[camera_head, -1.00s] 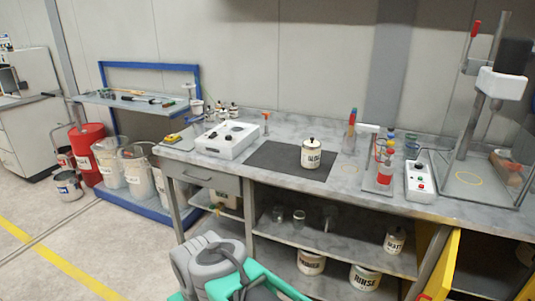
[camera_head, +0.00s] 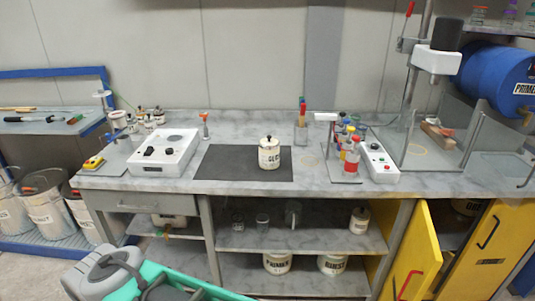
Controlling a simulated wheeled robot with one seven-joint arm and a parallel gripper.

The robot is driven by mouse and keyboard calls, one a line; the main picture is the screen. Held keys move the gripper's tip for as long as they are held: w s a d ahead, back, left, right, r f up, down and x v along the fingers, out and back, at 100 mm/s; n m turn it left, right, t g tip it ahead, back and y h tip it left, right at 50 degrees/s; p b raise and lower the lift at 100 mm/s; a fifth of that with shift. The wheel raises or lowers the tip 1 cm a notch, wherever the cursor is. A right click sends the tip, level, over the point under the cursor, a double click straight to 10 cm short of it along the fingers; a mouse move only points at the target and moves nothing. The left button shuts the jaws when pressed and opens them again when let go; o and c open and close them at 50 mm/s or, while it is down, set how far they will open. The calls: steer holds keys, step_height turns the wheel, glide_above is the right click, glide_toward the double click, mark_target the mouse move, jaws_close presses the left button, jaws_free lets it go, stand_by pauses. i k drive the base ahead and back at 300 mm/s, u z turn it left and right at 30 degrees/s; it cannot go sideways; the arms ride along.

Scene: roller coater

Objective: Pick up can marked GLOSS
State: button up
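A cream can with a dark lid knob (camera_head: 269,153) stands upright on the black mat (camera_head: 225,163) on the grey bench. Its small label seems to read GLOSS. A similar, smaller-looking can (camera_head: 359,220) stands on the upper shelf under the bench; its label is too small to read now. My gripper is not in view. Only a grey part of my arm and my green body show at the bottom left, well short of the bench.
A white control box (camera_head: 164,153) stands left of the mat. A rack of coloured bottles (camera_head: 349,150) and a button box (camera_head: 379,162) stand to its right. An open yellow cabinet door (camera_head: 411,252) juts out at the lower right. Larger labelled pails (camera_head: 277,263) sit on the bottom shelf.

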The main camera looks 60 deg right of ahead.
mark_target(269, 157)
steer(key=z, duration=0.5)
steer(key=i, duration=0.75)
steer(key=z, duration=0.65)
steer(key=i, duration=0.5)
